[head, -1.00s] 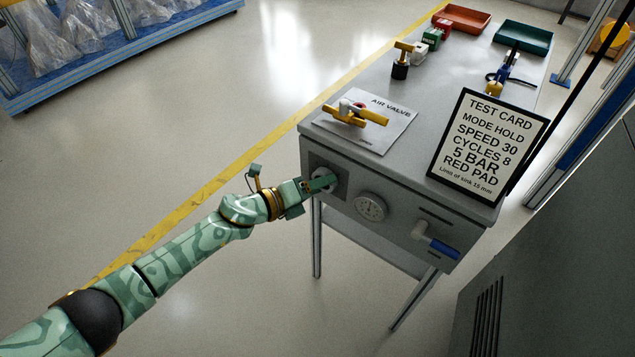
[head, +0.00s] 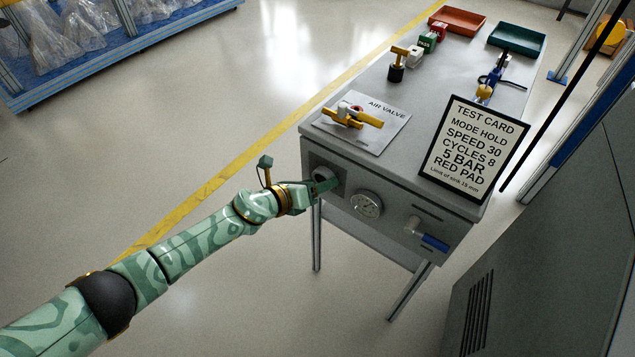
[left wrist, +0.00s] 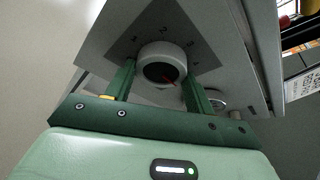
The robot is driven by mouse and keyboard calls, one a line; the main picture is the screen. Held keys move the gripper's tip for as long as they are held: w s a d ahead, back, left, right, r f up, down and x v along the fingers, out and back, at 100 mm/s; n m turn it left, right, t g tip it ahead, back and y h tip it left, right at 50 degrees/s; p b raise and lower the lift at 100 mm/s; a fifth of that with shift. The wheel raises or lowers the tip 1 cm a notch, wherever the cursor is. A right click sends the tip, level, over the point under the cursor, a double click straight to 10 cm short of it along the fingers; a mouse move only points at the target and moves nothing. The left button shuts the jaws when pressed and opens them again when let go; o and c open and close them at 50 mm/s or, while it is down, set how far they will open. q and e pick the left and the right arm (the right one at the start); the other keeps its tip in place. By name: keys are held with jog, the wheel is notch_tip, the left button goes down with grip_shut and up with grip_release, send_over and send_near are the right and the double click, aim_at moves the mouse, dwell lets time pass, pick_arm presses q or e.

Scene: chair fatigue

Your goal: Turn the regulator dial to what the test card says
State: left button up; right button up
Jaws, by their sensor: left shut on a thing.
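The exact setting is too small to read. The test card (head: 473,152) stands on the bench top and reads mode hold, speed 30, cycles 8, 5 bar, red pad. My right gripper is not in view.
A round gauge (head: 366,204) sits right of the dial, and a blue-handled lever (head: 433,242) further right. A yellow air valve handle (head: 352,117) lies on its labelled plate above. Orange (head: 458,21) and green (head: 516,38) trays stand at the back.

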pick_arm(q)
jog(key=shift+s+f, duration=0.1)
jog(key=shift+f, duration=0.1)
jog(key=o, duration=1)
jog(key=shift+c, duration=0.2)
jog(key=shift+r, duration=0.1)
jog(key=p+v, duration=0.6)
jog(key=v, duration=1)
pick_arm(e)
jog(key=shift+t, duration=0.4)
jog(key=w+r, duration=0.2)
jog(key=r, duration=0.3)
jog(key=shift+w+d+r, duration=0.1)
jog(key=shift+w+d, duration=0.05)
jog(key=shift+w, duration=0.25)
pick_arm(q)
jog(key=shift+a, duration=0.1)
